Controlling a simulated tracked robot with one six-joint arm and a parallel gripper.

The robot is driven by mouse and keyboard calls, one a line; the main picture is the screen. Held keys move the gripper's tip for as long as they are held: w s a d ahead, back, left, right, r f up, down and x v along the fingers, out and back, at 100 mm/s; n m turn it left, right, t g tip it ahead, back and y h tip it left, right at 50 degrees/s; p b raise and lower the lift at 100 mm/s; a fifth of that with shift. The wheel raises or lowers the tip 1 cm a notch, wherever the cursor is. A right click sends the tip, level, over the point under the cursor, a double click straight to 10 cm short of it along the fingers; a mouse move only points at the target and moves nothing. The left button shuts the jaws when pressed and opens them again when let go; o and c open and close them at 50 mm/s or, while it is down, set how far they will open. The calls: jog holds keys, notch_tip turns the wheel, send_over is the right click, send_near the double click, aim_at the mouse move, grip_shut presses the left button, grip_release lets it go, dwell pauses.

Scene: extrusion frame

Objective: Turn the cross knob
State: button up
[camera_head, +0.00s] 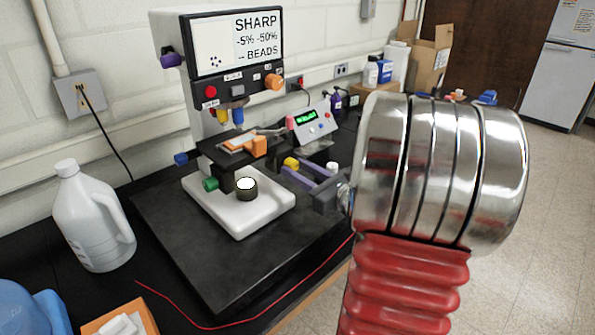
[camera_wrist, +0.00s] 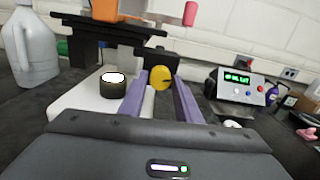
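A microscope-like machine with a screen (camera_head: 238,42) stands at the back left and carries several coloured knobs. I cannot clearly make out which knob is the cross knob. A round yellow knob (camera_head: 290,163) sits at the right side of the machine's stage. In the wrist view the yellow knob (camera_wrist: 161,78) lies straight ahead, in line with the gap between my purple fingers. My gripper (camera_head: 297,170) is open, its fingertips close to the yellow knob; I cannot tell if they touch it. An orange knob (camera_head: 273,81) and a green knob (camera_head: 210,184) also show.
A dark round piece with a white top (camera_head: 246,188) stands on the white base (camera_head: 262,219). A small device with a green display (camera_head: 312,122) is behind. A white jug (camera_head: 90,220) stands at left. A red cable (camera_head: 245,318) crosses the front. My arm hides the right side.

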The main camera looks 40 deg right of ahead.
jog(key=c, duration=0.6)
jog(key=shift+c, duration=0.2)
jog(key=shift+n, duration=0.8)
jog(key=o, duration=1.1)
jog(key=shift+c, duration=0.2)
jog(key=s, duration=1.3)
jog(key=shift+s+d, duration=0.2)
jog(key=shift+s, duration=0.2)
